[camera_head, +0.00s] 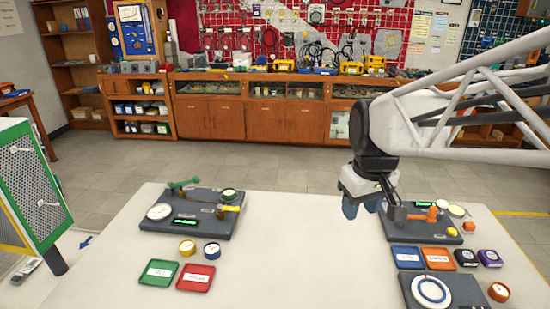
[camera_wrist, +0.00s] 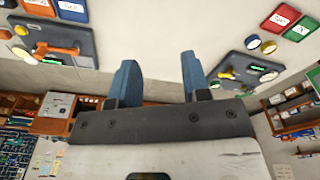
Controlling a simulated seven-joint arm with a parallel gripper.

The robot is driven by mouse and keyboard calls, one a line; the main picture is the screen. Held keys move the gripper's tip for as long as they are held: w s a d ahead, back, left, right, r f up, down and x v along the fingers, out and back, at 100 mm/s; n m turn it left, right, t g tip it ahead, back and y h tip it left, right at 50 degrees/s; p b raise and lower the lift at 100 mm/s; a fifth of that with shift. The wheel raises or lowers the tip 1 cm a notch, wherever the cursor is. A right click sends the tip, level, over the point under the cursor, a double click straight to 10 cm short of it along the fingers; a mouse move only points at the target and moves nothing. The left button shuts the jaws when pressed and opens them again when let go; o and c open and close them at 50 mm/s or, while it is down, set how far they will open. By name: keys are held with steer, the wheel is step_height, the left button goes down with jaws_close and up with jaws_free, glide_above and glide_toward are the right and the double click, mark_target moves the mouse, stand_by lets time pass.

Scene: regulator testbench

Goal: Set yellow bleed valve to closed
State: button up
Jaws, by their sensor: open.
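A small yellow valve handle (camera_head: 230,208) sits at the right side of the left dark regulator panel (camera_head: 165,224), below a green-rimmed gauge (camera_head: 229,195). In the wrist view, it shows as a small yellow shape (camera_wrist: 228,74) on the panel at the right. Its exact angle is too small to tell. My gripper (camera_head: 362,206) is open and empty, with blue fingers pointing down. It is well to the right of the yellow handle, beside the right panel. In the wrist view, my gripper (camera_wrist: 159,62) has bare tabletop between its fingers.
The right panel (camera_head: 400,228) carries an orange handle (camera_head: 430,214) and yellow knob (camera_head: 423,232). Green (camera_head: 158,273) and red (camera_head: 196,278) trays lie at front left; blue (camera_head: 408,257) and orange (camera_head: 440,258) trays at right. The white table (camera_head: 310,250) is clear between panels.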

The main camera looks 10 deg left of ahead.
steer(key=w+a+f+n+g, duration=0.1)
steer(key=w+a+n, duration=0.2)
steer(key=w+a, duration=0.5)
steer(key=n+g, duration=0.3)
steer(key=n, duration=0.7)
glide_toward(229, 209)
steer(key=shift+w+d+f, duration=0.2)
steer(key=shift+d+f, duration=0.05)
steer(key=shift+f, duration=0.1)
steer(key=shift+f, duration=0.15)
steer(key=shift+x, duration=3.75)
steer(key=shift+d, duration=0.1)
steer(key=shift+c, duration=0.2)
jaws_close()
